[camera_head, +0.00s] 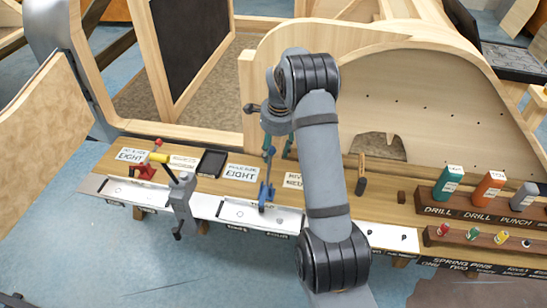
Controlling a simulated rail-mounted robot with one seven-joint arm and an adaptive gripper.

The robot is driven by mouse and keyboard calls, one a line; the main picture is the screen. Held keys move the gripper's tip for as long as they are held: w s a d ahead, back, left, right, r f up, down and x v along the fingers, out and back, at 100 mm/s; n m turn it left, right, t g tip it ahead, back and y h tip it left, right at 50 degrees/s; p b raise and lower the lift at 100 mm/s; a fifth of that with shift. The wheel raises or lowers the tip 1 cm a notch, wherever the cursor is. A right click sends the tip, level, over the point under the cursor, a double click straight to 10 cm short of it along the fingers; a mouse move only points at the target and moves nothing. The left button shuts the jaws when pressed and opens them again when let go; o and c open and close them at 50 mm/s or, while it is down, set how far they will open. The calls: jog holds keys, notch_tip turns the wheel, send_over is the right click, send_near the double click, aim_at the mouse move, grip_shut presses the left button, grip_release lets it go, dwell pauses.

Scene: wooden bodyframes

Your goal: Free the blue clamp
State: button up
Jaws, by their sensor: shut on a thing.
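The blue clamp (266,190) stands roughly upright at the front of the wooden bench, over the pale metal strip in the middle. My arm reaches over the bench, and its wrist end comes down just above the clamp. My gripper (272,146) is at the clamp's upper end, shut on it. The fingers are small and partly hidden by my wrist, so their exact grip is hard to see. The clamp's lower end is close to the strip; I cannot tell whether they touch.
A grey clamp (182,196) and a red-and-yellow clamp (149,168) stand to the left. A black tray (211,163) and label cards lie between. Green (448,183) and orange (486,190) holders stand right. A curved wooden frame (430,105) rises behind.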

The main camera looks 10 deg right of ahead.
jog(key=r, duration=0.1)
jog(key=d+r, duration=0.1)
jog(key=r, duration=0.3)
jog(key=shift+s+d+r, duration=0.25)
jog(key=shift+s+d, duration=0.05)
jog(key=shift+d, duration=0.05)
notch_tip(320, 180, up, 12)
jog(key=s+p, duration=0.1)
jog(key=p, duration=0.7)
jog(key=shift+s+d+p, duration=0.2)
jog(key=shift+d+p, duration=0.1)
jog(key=shift+d, duration=0.05)
jog(key=shift+f, duration=0.2)
dwell(0.4)
